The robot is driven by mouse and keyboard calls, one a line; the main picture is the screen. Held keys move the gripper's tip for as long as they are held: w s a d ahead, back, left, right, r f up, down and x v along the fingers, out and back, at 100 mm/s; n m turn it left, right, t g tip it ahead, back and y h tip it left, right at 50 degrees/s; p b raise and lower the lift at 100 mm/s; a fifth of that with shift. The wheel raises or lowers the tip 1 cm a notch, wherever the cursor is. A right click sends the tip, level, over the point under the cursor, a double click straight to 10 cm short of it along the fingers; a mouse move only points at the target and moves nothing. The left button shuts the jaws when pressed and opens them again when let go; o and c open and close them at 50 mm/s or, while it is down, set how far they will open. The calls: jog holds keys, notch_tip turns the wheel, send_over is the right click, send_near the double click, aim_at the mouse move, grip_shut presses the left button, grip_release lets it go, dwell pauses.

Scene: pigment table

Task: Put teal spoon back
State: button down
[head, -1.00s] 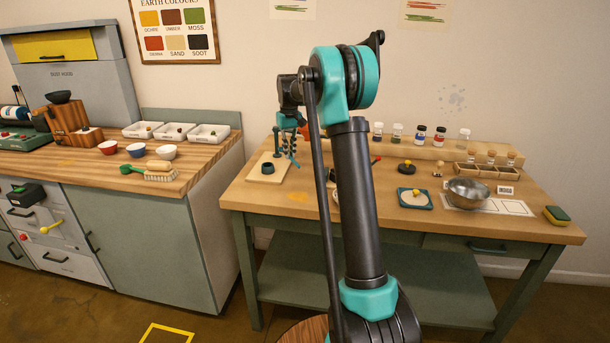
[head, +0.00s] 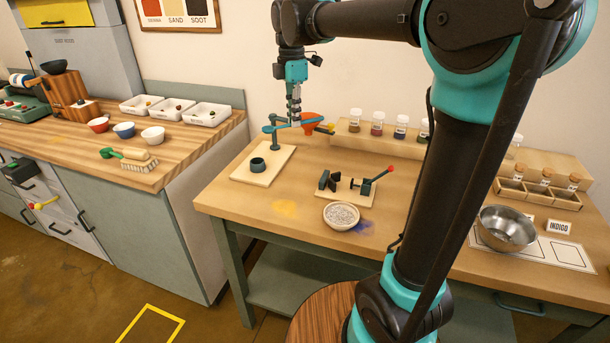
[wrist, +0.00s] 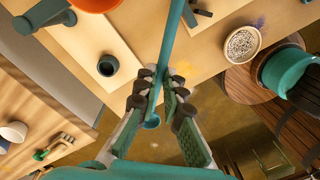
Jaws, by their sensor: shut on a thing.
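The teal spoon (wrist: 172,45) is a long thin rod in the wrist view. It runs from a rounded end just below the fingertips up past the top edge, so its far end is cut off. My gripper (wrist: 159,80) is shut around the rod near that rounded end. In the head view my gripper (head: 294,112) points down beside the stand and the orange funnel (head: 309,119), above the worktable. The spoon is hard to tell from the teal stand arm there. No holder for the spoon can be made out for certain.
A stand base (head: 242,176) carries a dark cup (head: 257,165). A press with a red-tipped lever (head: 388,169) and a bowl of grey grains (head: 341,215) stand to the right. Jars (head: 377,124) line the back.

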aim_at(296, 183)
notch_tip(296, 183, down, 19)
jog(key=shift+f, duration=0.2)
dwell(0.3)
jog(key=shift+f, duration=0.1)
jog(key=c, duration=2)
grip_release()
jog(key=o, duration=0.4)
jog(key=shift+c, duration=0.2)
notch_tip(296, 183, up, 12)
jog(key=shift+w, duration=0.2)
jog(key=shift+s+a, duration=0.1)
